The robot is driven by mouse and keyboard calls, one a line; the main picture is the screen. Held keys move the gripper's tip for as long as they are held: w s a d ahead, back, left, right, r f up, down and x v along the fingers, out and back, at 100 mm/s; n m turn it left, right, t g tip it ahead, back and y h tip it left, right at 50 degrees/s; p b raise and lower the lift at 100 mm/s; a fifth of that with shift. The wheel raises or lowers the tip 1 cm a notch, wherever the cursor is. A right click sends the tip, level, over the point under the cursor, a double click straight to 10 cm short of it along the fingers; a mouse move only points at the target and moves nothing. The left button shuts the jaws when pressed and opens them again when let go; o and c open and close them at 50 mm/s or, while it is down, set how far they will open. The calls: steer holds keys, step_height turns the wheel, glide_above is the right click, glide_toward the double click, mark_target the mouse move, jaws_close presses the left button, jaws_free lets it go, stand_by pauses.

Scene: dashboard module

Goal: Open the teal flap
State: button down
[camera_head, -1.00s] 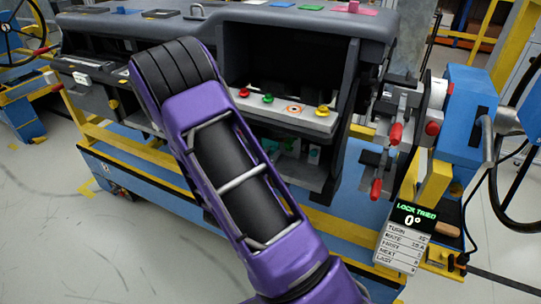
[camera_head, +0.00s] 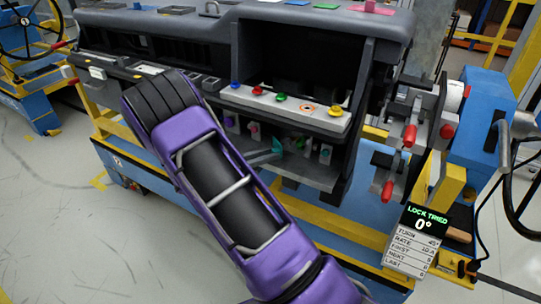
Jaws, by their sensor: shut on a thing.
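A thin teal piece (camera_head: 262,158) shows in the lower recess of the dashboard module (camera_head: 400,24), under the knob ledge. A smaller teal-green piece (camera_head: 299,143) is to its right. I cannot tell which one is the teal flap, or how far it stands open. My purple arm crosses the front of the module, and its black joint is at the left of the recess. My gripper does not show; the arm hides that area.
A ledge (camera_head: 290,108) with several coloured knobs runs above the recess. Yellow and blue framing is below. Floor at lower left is clear.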

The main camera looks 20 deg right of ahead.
steer(key=shift+w+a+g, duration=0.1)
steer(key=shift+g, duration=0.2)
steer(key=c, duration=0.8)
jaws_free()
steer(key=shift+o, duration=0.2)
steer(key=a, duration=1.7)
steer(key=shift+a+p, duration=0.2)
steer(key=shift+p, duration=0.15)
steer(key=shift+r, duration=0.1)
